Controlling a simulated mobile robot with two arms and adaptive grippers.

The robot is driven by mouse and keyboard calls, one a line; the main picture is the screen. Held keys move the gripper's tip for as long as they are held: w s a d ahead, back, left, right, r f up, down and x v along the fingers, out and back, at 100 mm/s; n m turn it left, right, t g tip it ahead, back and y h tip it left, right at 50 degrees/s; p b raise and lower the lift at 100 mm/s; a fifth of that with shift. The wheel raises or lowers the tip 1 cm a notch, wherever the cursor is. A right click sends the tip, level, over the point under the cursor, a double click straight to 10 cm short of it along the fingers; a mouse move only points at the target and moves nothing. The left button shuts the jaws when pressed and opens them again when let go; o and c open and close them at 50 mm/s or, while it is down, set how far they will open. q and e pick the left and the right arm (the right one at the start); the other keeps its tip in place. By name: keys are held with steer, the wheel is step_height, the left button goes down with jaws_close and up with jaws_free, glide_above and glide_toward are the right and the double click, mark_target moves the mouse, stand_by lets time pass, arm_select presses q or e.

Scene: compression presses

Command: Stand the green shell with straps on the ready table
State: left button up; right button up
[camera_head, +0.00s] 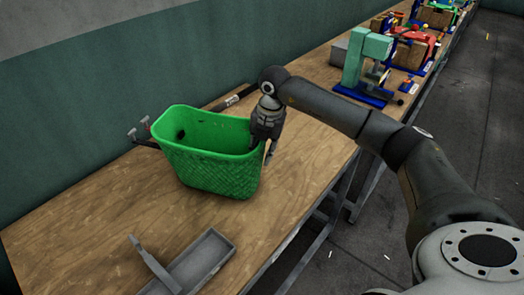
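The green shell (215,165) is a basket-like open container with a woven lower wall. It is upright over the near wooden table (120,227); whether its base rests fully on the wood is hard to tell. My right gripper (269,148) points down at the shell's right rim. Its fingers are partly hidden by the shell, so its grip is unclear. My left gripper is out of view.
A grey tray with an upright plate (205,262) lies at the table's front. A pale green press on a blue base (365,70) stands farther along, with a grey block (339,52) beside it and more colourful equipment beyond. A wall runs along the back. Table space left of the shell is clear.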

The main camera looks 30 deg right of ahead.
steer(key=shift+r, duration=0.1)
step_height(320, 180, up, 12)
steer(key=s+d+b, duration=0.1)
steer(key=b, duration=0.1)
steer(key=shift+s, duration=0.1)
stand_by(0.6)
